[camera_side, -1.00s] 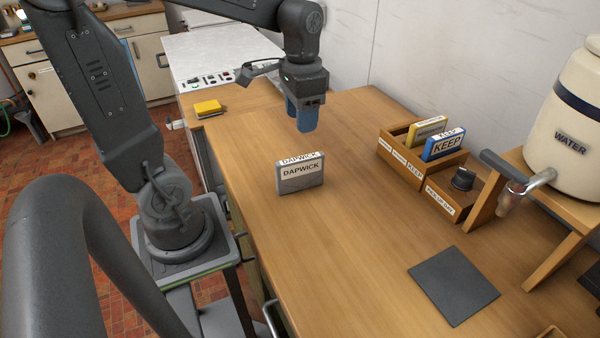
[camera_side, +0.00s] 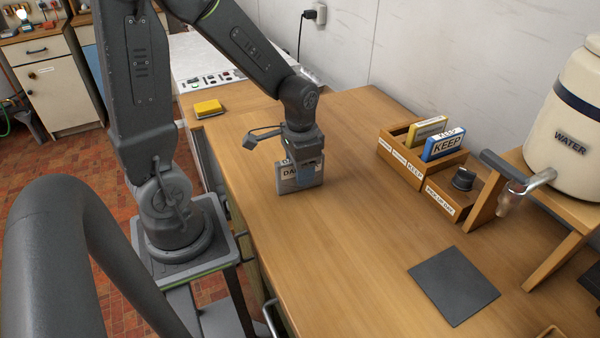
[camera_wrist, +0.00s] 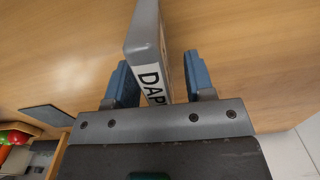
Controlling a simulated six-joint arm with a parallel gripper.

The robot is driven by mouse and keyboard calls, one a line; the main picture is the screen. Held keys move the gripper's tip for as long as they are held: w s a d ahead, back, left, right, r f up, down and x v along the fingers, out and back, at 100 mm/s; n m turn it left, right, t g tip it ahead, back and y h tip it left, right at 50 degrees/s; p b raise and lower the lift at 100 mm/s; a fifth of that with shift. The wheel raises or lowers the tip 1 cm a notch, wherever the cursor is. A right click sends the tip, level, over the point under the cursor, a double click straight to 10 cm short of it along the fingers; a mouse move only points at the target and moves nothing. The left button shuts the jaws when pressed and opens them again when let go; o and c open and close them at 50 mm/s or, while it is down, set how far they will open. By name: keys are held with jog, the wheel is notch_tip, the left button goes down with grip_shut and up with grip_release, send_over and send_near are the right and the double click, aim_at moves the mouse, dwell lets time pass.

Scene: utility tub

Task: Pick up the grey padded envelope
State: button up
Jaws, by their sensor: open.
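The grey padded envelope (camera_side: 287,184) stands upright on the wooden table and bears a white label, partly hidden by my gripper in the side view. In the wrist view the envelope (camera_wrist: 146,38) runs between the two blue fingers of my gripper (camera_wrist: 160,80). The fingers are open, one on each side, with a gap visible at least on the left. The letters "DAP" show on the label's upper strip.
A wooden rack (camera_side: 404,163) marked KEEP holds a yellow item (camera_side: 428,130) and a blue item (camera_side: 441,146). A dark square mat (camera_side: 453,286) lies at the front right. A water dispenser (camera_side: 568,130) stands at right. A yellow block (camera_side: 208,108) lies at the back left.

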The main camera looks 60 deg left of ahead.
jog(key=shift+f, duration=0.15)
grip_shut()
dwell(0.4)
